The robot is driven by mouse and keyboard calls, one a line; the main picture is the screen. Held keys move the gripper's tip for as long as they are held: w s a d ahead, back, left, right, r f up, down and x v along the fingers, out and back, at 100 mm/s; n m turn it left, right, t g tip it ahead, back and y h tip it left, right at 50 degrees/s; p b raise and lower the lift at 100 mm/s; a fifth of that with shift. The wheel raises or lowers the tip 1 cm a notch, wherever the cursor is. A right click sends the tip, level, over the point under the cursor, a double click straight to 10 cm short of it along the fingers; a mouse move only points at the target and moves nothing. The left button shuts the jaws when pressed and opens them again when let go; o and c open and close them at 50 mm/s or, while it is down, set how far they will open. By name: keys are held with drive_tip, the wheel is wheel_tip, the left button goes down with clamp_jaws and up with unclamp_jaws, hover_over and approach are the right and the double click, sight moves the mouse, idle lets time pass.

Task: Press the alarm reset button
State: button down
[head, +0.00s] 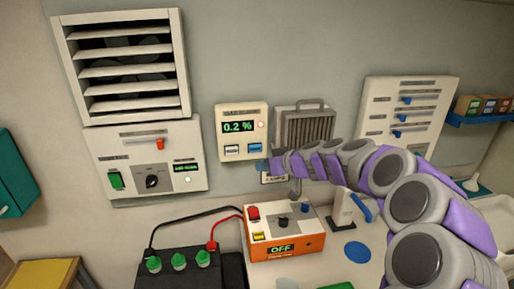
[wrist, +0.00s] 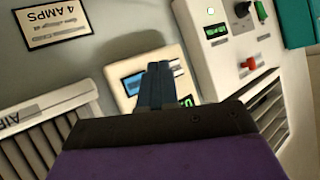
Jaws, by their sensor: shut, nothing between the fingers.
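A cream wall box (head: 241,113) shows 0.2 % on a green display, with a small lit lamp to its right. Below the display are a white button (head: 232,150) and a blue button (head: 255,147); their labels are too small to read. My gripper (head: 262,165) is shut and empty at the box's lower right corner, just below the blue button. In the wrist view, which is turned nearly upside down, the shut fingers (wrist: 161,72) cover part of the box (wrist: 119,92). The blue button (wrist: 134,84) shows left of them. I cannot tell whether the fingertips touch anything.
A louvred vent (head: 125,66) and a control panel (head: 190,141) are to the left. A grey ribbed unit (head: 304,123) is close behind my arm. An orange-fronted device (head: 285,246) and a battery with green caps (head: 220,268) stand below. A slider panel (head: 433,95) is right.

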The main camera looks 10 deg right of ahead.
sight(255, 149)
drive_tip(key=shift+w+a+p, duration=0.2)
drive_tip(key=shift+w+p, duration=0.55)
drive_tip(key=shift+w, duration=2.55)
drive_tip(key=shift+d, duration=0.15)
drive_tip(key=shift+d, duration=0.25)
drive_tip(key=shift+a, duration=0.2)
